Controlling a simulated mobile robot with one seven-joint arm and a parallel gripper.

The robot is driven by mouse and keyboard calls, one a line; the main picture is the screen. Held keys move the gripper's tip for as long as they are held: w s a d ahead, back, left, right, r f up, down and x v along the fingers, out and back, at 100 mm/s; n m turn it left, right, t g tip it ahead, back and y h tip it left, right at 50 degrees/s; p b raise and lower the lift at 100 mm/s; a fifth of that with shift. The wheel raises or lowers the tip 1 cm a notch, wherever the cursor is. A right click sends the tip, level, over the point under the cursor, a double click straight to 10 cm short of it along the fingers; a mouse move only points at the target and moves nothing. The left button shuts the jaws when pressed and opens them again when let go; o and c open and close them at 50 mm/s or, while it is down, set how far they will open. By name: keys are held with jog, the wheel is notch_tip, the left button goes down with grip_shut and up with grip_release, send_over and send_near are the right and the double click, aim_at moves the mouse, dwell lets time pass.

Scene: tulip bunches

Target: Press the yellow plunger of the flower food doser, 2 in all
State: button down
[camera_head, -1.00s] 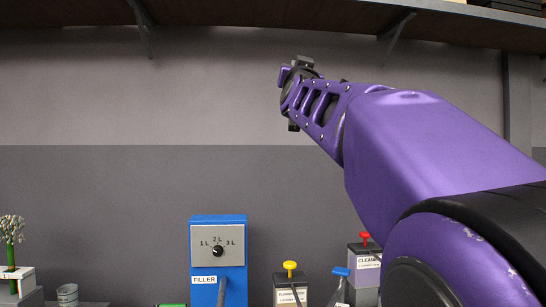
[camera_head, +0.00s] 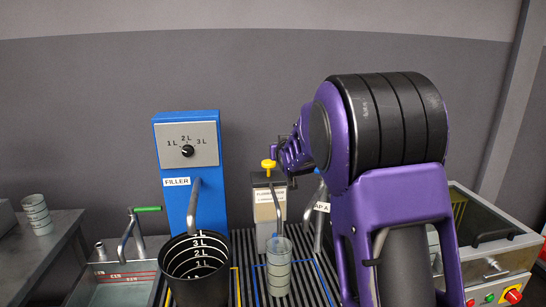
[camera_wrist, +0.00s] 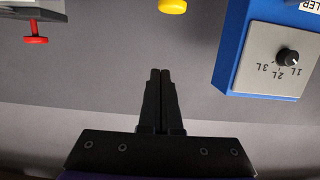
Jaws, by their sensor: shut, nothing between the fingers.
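The flower food doser (camera_head: 266,205) is a box with a pale label on its front, a yellow plunger (camera_head: 268,165) on top and a bent spout. A clear ribbed cup (camera_head: 279,268) stands below the spout. In the wrist view, which looks upside down, the yellow plunger (camera_wrist: 172,5) is cut by the top edge. My gripper (camera_wrist: 160,72) is shut and empty, its fingertips apart from the plunger.
A blue filler (camera_head: 187,205) with a dial stands left of the doser, a black bucket (camera_head: 195,270) before it. A red plunger (camera_wrist: 35,40) shows in the wrist view. A sink (camera_head: 118,290) is at left, a machine with red and green buttons (camera_head: 513,296) at right.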

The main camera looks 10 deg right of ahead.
jog(key=shift+d+f, duration=0.15)
jog(key=shift+f, duration=0.7)
send_over(269, 164)
jog(key=s+d, duration=0.1)
jog(key=d, duration=0.1)
notch_tip(269, 164, down, 2)
notch_tip(269, 164, down, 3)
jog(key=shift+w+a+r, duration=0.1)
jog(key=shift+f, duration=0.8)
